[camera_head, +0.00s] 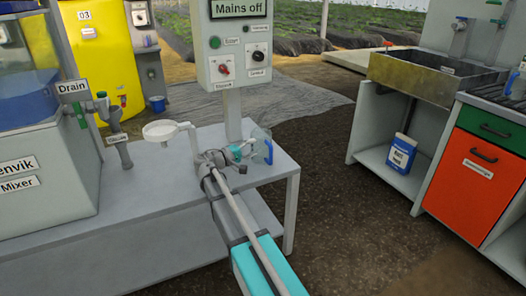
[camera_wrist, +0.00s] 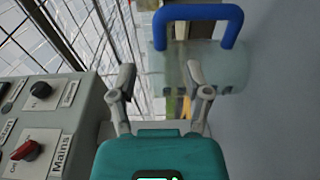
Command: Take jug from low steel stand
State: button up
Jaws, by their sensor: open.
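The jug (camera_head: 266,147) is clear with a blue handle. It stands near the right end of the low steel stand (camera_head: 150,190), partly hidden behind my gripper (camera_head: 248,152) in the head view. In the wrist view the jug (camera_wrist: 225,66) lies ahead and to the right, its blue handle arching along the top. My gripper (camera_wrist: 161,80) is open there, its two grey fingers spread. The right finger overlaps the jug's body in the picture; I cannot tell whether they touch. Nothing shows held between the fingers.
A control box (camera_head: 240,45) on a post rises behind the stand, and its knobs fill the left of the wrist view. A white round dish (camera_head: 160,131) on an arm is left of my wrist. A blue container (camera_head: 401,152) sits under the sink (camera_head: 430,80) at right.

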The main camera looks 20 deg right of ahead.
aim_at(266, 143)
jog(key=shift+w+d, duration=0.15)
jog(key=shift+d, duration=0.65)
jog(key=shift+d, duration=0.15)
jog(key=shift+w+d, duration=0.15)
jog(key=shift+d, duration=1.1)
jog(key=shift+w+d, duration=0.15)
jog(key=shift+d, duration=1.1)
grip_shut()
